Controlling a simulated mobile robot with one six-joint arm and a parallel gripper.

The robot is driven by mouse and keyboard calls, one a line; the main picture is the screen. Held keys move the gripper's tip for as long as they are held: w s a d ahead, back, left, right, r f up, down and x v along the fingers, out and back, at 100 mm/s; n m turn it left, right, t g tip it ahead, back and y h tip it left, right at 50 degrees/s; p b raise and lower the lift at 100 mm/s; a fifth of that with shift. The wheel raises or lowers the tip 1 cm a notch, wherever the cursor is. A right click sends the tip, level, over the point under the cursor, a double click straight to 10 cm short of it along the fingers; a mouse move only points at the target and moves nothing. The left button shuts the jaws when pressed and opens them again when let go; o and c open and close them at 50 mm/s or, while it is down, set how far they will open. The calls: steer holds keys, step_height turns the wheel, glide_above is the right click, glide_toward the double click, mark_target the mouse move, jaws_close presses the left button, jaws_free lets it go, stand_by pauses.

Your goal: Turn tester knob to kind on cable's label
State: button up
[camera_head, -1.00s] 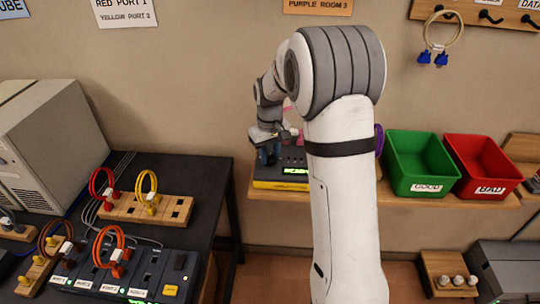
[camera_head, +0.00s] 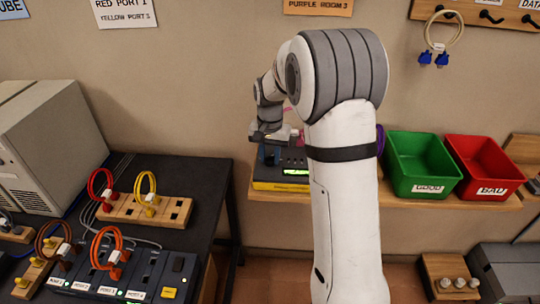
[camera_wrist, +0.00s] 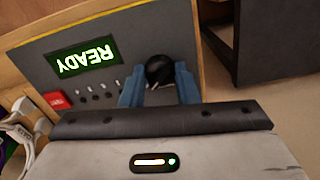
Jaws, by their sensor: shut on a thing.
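The tester (camera_head: 283,186) sits on the shelf behind my arm, with a lit green display. In the wrist view the tester's panel (camera_wrist: 108,86) appears upside down and its screen (camera_wrist: 83,60) reads READY. The black round tester knob (camera_wrist: 160,70) is between the blue fingers of my gripper (camera_wrist: 158,88), which are shut on it. My gripper also shows small at the tester in the head view (camera_head: 269,150). A purple cable (camera_head: 380,139) is partly hidden behind my arm.
A red button (camera_wrist: 57,100) and small switches are on the tester's panel. A green bin (camera_head: 424,163) and a red bin (camera_head: 483,165) stand to the right on the shelf. A dark table (camera_head: 200,178) with cables and a port box is at left.

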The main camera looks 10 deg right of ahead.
stand_by(0.4)
steer(key=o, duration=1)
step_height(320, 180, up, 7)
steer(key=shift+f, duration=0.1)
steer(key=shift+r, duration=0.5)
